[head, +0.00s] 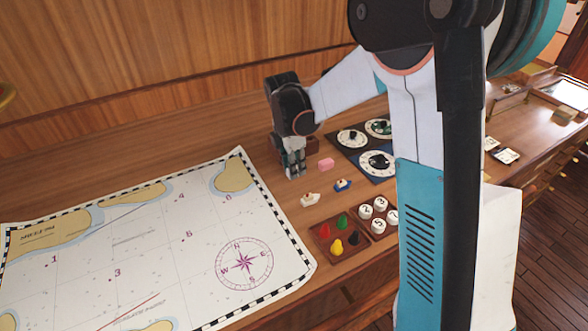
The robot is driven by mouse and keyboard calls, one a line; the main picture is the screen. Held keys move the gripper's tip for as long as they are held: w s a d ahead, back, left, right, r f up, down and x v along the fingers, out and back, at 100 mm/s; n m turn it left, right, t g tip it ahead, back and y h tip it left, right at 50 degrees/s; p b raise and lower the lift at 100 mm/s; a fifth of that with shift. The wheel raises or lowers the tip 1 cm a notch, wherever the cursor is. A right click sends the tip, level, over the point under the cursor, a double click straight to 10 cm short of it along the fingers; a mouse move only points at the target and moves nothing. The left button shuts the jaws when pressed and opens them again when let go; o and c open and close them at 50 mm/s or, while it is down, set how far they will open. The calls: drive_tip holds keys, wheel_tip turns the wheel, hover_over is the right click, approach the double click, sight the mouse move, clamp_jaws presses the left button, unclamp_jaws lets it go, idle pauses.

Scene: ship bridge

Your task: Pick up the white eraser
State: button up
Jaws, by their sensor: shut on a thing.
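My gripper (292,171) points down at the desk, just right of the chart's top right corner. It is shut on the white eraser, which is mostly hidden by the fingers. Its outline cannot be made out clearly, and I cannot tell whether it touches the desk. A small pink block (325,164) lies just right of the fingertips, apart from them.
A sea chart (120,240) covers the desk's left. Two small boat models (310,199) (343,184) lie in front of my gripper. Dial panels (352,138), a tray of coloured pawns (324,234) and numbered discs (380,203) stand to the right.

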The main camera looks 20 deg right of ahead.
wheel_tip(320, 180, up, 18)
drive_tip(key=p, duration=0.4)
